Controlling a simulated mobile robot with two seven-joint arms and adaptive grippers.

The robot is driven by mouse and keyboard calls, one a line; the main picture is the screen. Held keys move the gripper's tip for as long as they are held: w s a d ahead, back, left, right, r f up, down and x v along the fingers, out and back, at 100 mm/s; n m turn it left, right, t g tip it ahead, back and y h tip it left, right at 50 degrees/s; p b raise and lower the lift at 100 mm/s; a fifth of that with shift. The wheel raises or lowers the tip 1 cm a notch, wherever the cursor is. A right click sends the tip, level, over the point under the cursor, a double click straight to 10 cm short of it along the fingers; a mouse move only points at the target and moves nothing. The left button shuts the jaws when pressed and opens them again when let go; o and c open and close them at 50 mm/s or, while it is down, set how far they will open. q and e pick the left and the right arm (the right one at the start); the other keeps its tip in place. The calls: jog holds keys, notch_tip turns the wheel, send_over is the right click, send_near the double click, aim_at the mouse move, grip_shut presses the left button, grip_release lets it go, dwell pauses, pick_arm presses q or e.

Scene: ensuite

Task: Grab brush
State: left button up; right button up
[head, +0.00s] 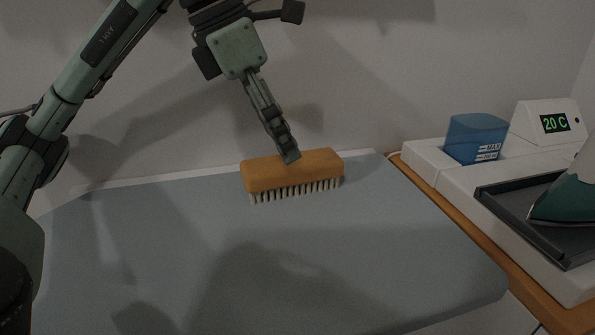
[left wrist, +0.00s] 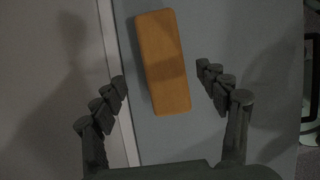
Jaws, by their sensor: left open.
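The brush (head: 320,167) has an orange-brown wooden back and pale bristles. It rests bristles down near the back edge of a grey padded surface (head: 150,235). My left gripper (head: 290,157) reaches down from above, with its fingertips in front of the middle of the brush back in the head view. In the left wrist view the brush (left wrist: 162,62) lies ahead, its near end between the open fingers (left wrist: 162,82), with a gap on both sides. I cannot tell how high the fingertips are above it. My right gripper is not in view.
At right, a white ironing station (head: 455,190) stands on a wooden edge (head: 440,205). It has a blue water tank (head: 475,138), a display reading 20 C (head: 555,123) and an iron (head: 570,195) on a dark tray. A wall stands close behind. The front of the padded surface is clear.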

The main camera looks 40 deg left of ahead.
aim_at(292, 174)
pick_arm(q)
jog(key=x, duration=0.5)
jog(key=shift+s+d+f, duration=0.1)
jog(key=shift+d+f, duration=0.05)
jog(key=shift+d, duration=0.1)
jog(key=shift+c, duration=0.2)
jog(key=c, duration=1.3)
jog(key=shift+r, duration=0.2)
